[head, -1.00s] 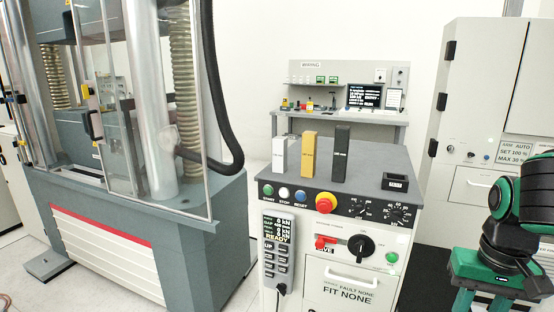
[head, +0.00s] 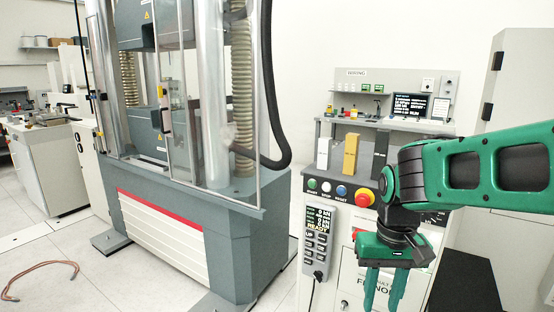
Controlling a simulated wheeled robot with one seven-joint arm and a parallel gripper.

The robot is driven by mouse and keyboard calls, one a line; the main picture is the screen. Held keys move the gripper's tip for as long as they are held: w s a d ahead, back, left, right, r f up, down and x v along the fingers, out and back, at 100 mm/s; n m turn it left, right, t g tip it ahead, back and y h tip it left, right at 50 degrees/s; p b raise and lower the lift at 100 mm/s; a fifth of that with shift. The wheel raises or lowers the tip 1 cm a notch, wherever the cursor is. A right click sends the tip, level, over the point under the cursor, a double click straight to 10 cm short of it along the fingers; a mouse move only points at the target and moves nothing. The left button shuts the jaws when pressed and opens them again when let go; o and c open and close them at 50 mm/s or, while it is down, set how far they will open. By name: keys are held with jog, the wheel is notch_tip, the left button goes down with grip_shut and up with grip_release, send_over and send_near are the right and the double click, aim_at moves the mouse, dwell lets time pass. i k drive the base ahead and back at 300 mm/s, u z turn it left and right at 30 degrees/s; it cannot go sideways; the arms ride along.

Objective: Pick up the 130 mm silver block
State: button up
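The silver block (head: 323,152) stands upright at the left end of a row of three blocks on top of the control console (head: 338,179). It is pale and the shortest of the three; its label is too small to read. My gripper (head: 382,298) hangs fingers down in front of the console, to the right of the block and lower in the picture. Its two green fingers are apart with nothing between them. My arm hides the right part of the console top.
A gold block (head: 350,154) stands just right of the silver one, then a dark block (head: 379,152), partly hidden by my arm. The testing machine (head: 190,225) with a black hose (head: 268,120) is at left. A bench (head: 400,126) stands behind. A cable (head: 40,265) lies on the floor.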

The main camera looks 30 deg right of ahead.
aim_at(324, 144)
jog(key=u, duration=2.35)
jog(key=k, duration=1.35)
jog(key=z, duration=1.5)
jog(key=i, duration=1)
jog(key=u, duration=0.05)
